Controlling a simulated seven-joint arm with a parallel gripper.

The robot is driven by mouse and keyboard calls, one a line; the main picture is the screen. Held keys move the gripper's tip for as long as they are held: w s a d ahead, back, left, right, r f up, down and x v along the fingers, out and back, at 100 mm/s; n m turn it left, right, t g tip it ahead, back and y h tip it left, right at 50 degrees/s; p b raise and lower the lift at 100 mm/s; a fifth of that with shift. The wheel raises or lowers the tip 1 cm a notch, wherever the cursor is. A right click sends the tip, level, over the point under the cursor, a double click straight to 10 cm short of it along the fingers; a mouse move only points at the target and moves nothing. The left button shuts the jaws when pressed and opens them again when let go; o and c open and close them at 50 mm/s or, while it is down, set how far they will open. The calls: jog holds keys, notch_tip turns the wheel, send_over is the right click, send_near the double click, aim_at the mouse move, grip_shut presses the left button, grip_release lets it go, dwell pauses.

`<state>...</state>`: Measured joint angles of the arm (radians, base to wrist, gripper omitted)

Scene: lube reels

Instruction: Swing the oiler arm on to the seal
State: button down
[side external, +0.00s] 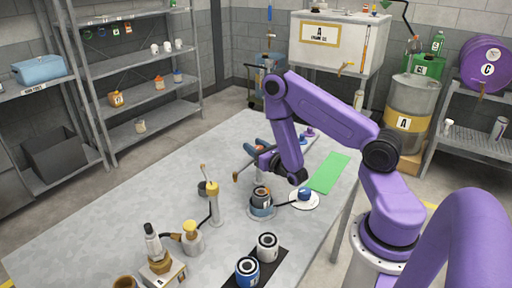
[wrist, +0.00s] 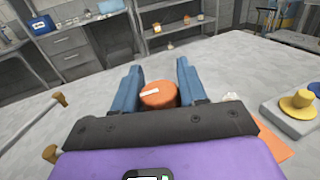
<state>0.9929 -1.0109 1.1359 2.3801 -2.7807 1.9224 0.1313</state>
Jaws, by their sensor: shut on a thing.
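My gripper (wrist: 160,90) has its two blue fingers on either side of an orange round piece (wrist: 158,96) with a white label, and is shut on it. In the side view my gripper (side external: 256,156) is small and low over the table's middle, and the grip is hard to make out. Just below it stands a brown-topped reel (side external: 261,194) on a blue-ringed base. A thin dark arm runs from beside this reel to a blue knob (side external: 305,194) on a white disc. I cannot tell which part is the oiler arm or the seal.
A tan post (side external: 212,204) with a dark bent tube and a brass bottle (side external: 192,238) stand left of the reel. White and blue cans (side external: 247,271) stand on a black mat in front. A green mat (side external: 329,172) lies behind right. The table's left part is clear.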

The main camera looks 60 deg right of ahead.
dwell(0.4)
jog(key=c, duration=0.7)
grip_release()
